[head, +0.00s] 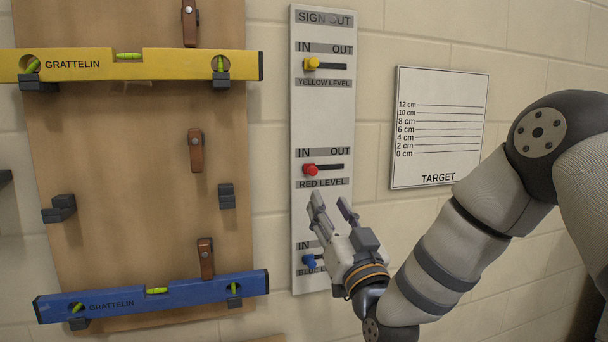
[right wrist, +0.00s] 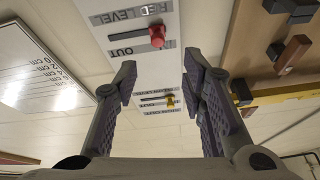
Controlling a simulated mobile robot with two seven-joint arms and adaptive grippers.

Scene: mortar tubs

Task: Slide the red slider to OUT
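The red slider (head: 310,169) is a small round knob at the left, IN end of its dark horizontal slot on the white SIGN OUT board (head: 325,115). The label under it reads RED LEVEL. My right gripper (head: 331,203) is just below that label, pointing up at the board, with its fingers apart and nothing between them. In the right wrist view, which is turned over, the red slider (right wrist: 157,37) shows beyond the open fingers (right wrist: 161,75), apart from them. My left gripper is not in view.
The yellow slider (head: 311,64) above and the blue slider (head: 310,261) below both sit at IN; my gripper partly covers the blue row. A brown panel (head: 140,200) at left holds a yellow level (head: 180,66) and a blue level (head: 195,290). A TARGET board (head: 438,165) hangs at right.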

